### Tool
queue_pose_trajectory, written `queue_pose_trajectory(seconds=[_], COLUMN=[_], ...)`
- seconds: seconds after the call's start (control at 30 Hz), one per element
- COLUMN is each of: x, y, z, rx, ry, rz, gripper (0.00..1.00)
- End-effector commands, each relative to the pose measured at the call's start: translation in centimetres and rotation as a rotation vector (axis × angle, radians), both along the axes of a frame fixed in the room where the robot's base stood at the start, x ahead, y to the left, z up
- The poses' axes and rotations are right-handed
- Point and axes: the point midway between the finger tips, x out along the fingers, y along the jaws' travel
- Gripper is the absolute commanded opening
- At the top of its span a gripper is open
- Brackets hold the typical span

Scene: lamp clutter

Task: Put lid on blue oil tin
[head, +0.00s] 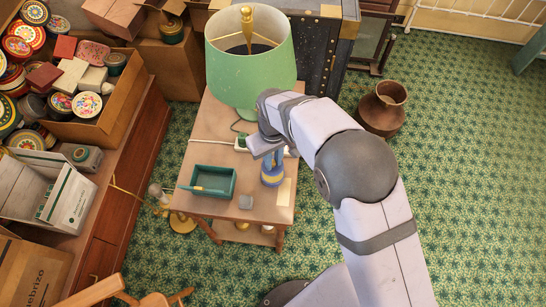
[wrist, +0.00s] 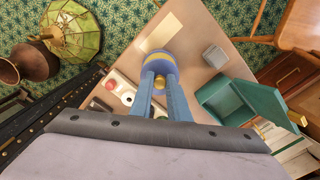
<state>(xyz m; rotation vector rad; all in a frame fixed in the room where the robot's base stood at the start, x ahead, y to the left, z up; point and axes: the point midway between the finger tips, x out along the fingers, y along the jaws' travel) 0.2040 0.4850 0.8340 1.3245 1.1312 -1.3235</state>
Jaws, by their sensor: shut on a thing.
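The blue oil tin (head: 272,176) with a yellow band stands on the small table, below my gripper (head: 271,153). In the wrist view the tin (wrist: 160,62) is just beyond my fingertips, partly hidden by them. My gripper (wrist: 160,84) is shut on a small gold-coloured knob (wrist: 159,82), apparently the lid's. The rest of the lid is hard to make out between the blue-looking fingers. I cannot tell whether the lid touches the tin.
The table (head: 222,123) also bears a green lamp (head: 250,80), a teal tray (head: 213,181), a grey block (head: 246,202), a pale card (head: 285,192) and a power strip (wrist: 122,93). A crate of tins (head: 128,95) stands left. A brown vase (head: 381,112) stands right.

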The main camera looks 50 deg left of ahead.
Motion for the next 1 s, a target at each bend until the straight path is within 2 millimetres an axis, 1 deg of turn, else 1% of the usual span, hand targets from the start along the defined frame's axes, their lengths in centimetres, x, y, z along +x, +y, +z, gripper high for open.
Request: queue_pose_trajectory(seconds=[0.03,0.1,0.4,0.6,1.0], x=[0.0,0.0,0.0,0.0,0.0], y=[0.0,0.0,0.0,0.0,0.0], z=[-0.7,-1.3,-3.3,-3.7,-3.7], rx=[0.000,0.000,0.000,0.001,0.000], ry=[0.000,0.000,0.000,0.000,0.000], rz=[0.000,0.000,0.000,0.000,0.000], gripper=[0.00,0.00,0.00,0.00,0.00])
